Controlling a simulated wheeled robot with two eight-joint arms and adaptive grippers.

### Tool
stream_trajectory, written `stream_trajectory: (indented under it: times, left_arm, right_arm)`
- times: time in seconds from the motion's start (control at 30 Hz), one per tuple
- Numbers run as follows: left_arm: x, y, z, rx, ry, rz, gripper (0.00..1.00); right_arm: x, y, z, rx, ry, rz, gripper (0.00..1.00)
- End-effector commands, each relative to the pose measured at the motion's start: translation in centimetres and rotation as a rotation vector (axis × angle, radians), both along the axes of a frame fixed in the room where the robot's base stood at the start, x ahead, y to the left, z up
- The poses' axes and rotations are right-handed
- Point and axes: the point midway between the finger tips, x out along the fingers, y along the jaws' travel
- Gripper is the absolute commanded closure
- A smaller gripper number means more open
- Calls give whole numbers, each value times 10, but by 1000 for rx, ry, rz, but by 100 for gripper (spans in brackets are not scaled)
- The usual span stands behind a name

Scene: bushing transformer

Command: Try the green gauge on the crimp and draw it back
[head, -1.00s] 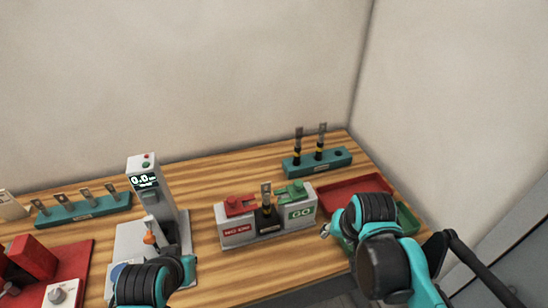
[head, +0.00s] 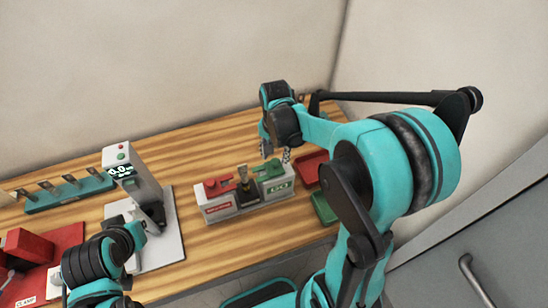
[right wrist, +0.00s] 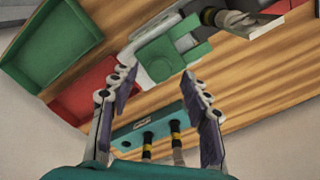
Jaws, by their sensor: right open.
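The green gauge (head: 270,169) sits on the right side of the grey gauge stand (head: 222,215), above the GO label. It also shows in the right wrist view (right wrist: 172,56), just beyond my fingertips. The crimp piece (head: 243,178) stands upright in the stand's black middle holder, between the green gauge and the red gauge (head: 217,187). My right gripper (head: 275,153) is open, with empty jaws, behind and above the green gauge. Its two spread fingers show in the right wrist view (right wrist: 163,85). My left arm is at the lower left; its fingers are not clearly visible.
A red tray (head: 308,168) and a green tray (head: 324,209) lie right of the stand. A teal rack (right wrist: 150,124) with two banded parts shows in the right wrist view. A display device (head: 125,165) and another teal rack (head: 70,192) stand left. Bare wood lies between device and stand.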

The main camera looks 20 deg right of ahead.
Motion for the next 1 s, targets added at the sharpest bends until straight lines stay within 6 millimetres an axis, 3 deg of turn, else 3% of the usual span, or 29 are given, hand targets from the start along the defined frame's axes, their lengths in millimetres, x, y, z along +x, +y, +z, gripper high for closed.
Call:
stream_trajectory:
  times: [0.13, 0.43, 0.6, 0.77, 1.0]
  left_arm:
    - [0, 0, -2, 0, 0, 0, 100]
    - [0, 0, -2, 0, 0, 0, 100]
    - [0, 0, -2, 0, 0, 0, 100]
    - [0, 0, -2, 0, 0, 0, 100]
    - [0, 0, -7, 0, 0, 0, 100]
  right_arm:
    - [0, 0, -13, 0, 0, 1, 53]
    - [0, 0, -15, 0, 0, 1, 53]
    - [0, 0, -15, 0, -1, 1, 97]
    - [0, 1, -15, -1, -1, 1, 100]
    - [1, 20, -15, 1, -1, 3, 100]
